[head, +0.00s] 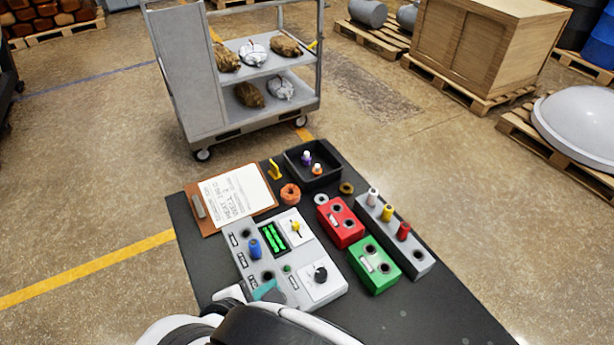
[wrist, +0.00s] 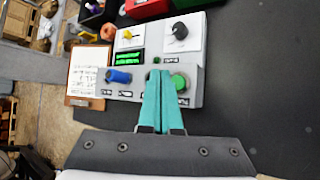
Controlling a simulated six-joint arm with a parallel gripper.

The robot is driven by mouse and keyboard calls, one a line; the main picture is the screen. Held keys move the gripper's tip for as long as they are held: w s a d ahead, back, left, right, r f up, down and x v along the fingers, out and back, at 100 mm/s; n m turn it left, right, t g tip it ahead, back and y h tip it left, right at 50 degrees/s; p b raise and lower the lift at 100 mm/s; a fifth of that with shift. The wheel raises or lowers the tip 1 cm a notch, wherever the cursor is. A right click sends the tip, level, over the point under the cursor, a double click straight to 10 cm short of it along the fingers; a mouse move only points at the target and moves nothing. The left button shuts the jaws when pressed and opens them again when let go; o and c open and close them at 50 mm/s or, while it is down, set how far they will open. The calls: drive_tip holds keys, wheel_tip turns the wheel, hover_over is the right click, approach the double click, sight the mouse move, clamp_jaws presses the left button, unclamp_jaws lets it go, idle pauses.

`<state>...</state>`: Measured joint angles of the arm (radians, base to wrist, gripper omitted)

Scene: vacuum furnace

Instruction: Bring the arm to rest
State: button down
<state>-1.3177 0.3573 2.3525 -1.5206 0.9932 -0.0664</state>
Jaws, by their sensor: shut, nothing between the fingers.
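My gripper (head: 268,289) has teal fingers, closed together with nothing between them. In the head view it is over the near-left part of the grey control panel (head: 318,262). In the wrist view my gripper (wrist: 160,74) points at the panel's front (wrist: 195,68), between a blue plug or knob (wrist: 118,76) and a green round button (wrist: 180,82). Whether the fingertips touch the panel cannot be told. The panel also has a lit green display (head: 273,236), a yellow switch (head: 296,227) and a black dial (head: 320,273).
A red block (head: 340,222), a green block (head: 374,264) and a grey holder (head: 396,236) with coloured pegs stand right of the panel. A clipboard (head: 209,213) and black tray (head: 314,180) lie behind. The dark tabletop (head: 440,305) is clear at right. A cart (head: 190,80) stands beyond.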

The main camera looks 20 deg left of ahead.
drive_tip(key=shift+r, duration=1.45)
